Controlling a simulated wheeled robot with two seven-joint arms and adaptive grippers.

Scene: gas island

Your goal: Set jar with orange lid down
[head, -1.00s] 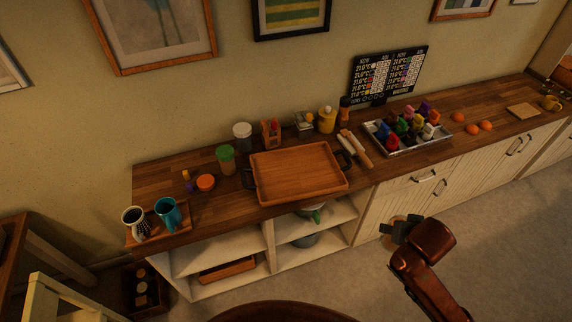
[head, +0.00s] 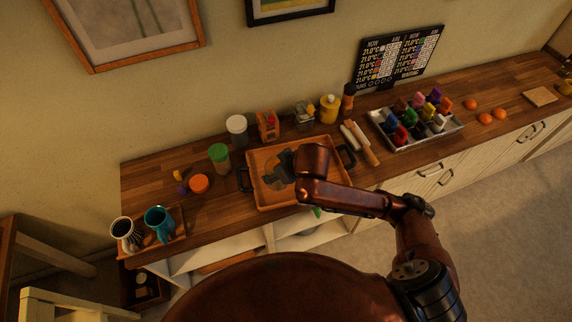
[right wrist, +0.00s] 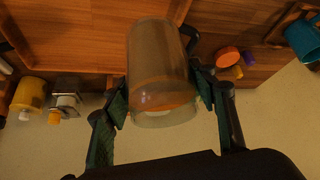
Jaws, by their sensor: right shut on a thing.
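My right gripper (head: 281,171) is over the wooden tray (head: 258,153) on the counter. In the right wrist view its green-padded fingers (right wrist: 160,97) are shut on a clear jar (right wrist: 157,50), one finger on each side. An orange tint shows through the jar near its lower end in that view. In the head view the jar is mostly hidden by the gripper and arm. I cannot tell whether the jar touches the tray. My left gripper is not in view.
A green-lidded jar (head: 219,157), a white-lidded jar (head: 237,130) and an orange round container (head: 199,184) stand left of the tray. Rolling pins (head: 360,143) and a rack of coloured bottles (head: 440,132) are to the right. Two mugs (head: 158,223) stand at the left end.

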